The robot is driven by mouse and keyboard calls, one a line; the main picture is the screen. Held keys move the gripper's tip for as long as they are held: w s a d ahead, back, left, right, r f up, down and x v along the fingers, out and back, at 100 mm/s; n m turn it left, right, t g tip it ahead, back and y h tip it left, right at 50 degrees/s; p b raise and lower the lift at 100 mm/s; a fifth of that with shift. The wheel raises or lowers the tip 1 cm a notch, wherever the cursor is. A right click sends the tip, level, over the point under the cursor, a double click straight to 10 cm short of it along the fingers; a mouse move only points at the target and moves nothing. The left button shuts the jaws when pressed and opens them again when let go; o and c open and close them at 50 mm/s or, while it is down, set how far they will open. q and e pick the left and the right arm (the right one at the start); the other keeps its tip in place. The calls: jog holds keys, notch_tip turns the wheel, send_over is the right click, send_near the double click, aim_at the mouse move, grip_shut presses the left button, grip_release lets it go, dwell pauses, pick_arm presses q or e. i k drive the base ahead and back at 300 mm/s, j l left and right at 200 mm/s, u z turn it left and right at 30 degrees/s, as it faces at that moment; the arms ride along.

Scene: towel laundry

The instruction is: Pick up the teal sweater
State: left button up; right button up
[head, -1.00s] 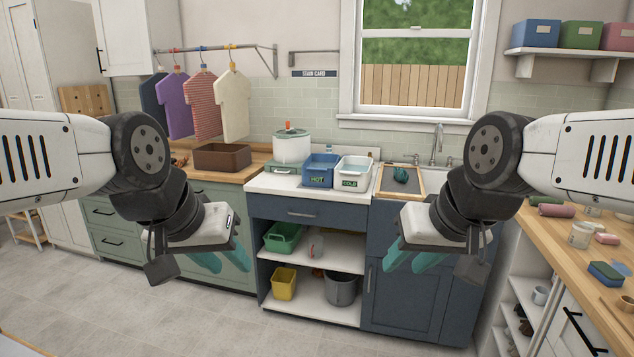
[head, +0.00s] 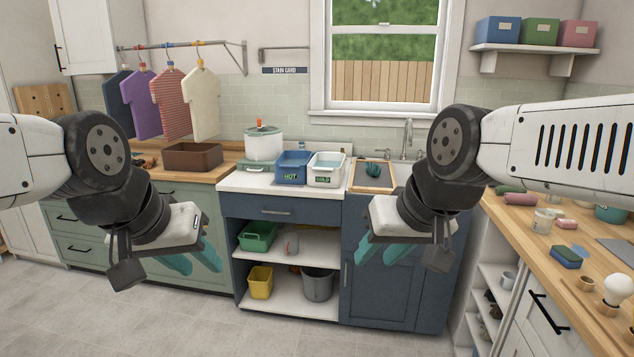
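A small crumpled dark teal bundle (head: 373,170), which looks like the teal sweater, lies on a wood-framed grey board (head: 372,185) beside the sink. My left gripper (head: 192,260) hangs in front of the green cabinets, well short of the counter. Its teal fingers look apart, with nothing between them. My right gripper (head: 385,254) hangs in front of the navy cabinet, nearer than the bundle and lower in the picture. Its fingers also look apart and empty. Neither gripper touches anything.
Blue HOT (head: 291,178) and white COLD (head: 326,180) tubs stand left of the board, with a white pot (head: 263,146) and brown bin (head: 192,167) farther left. Clothes hang on a rail above. A cluttered wooden counter (head: 545,248) runs along the right. The floor ahead is clear.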

aim_at(374, 169)
jog(key=i+l, duration=0.3)
jog(key=i, duration=0.25)
jog(key=i+l, duration=0.25)
jog(key=i, duration=0.25)
jog(key=i+l, duration=0.3)
jog(key=i, duration=0.25)
jog(key=i+l, duration=0.3)
jog(key=i, duration=0.25)
jog(key=i+l, duration=0.25)
jog(key=i, duration=0.25)
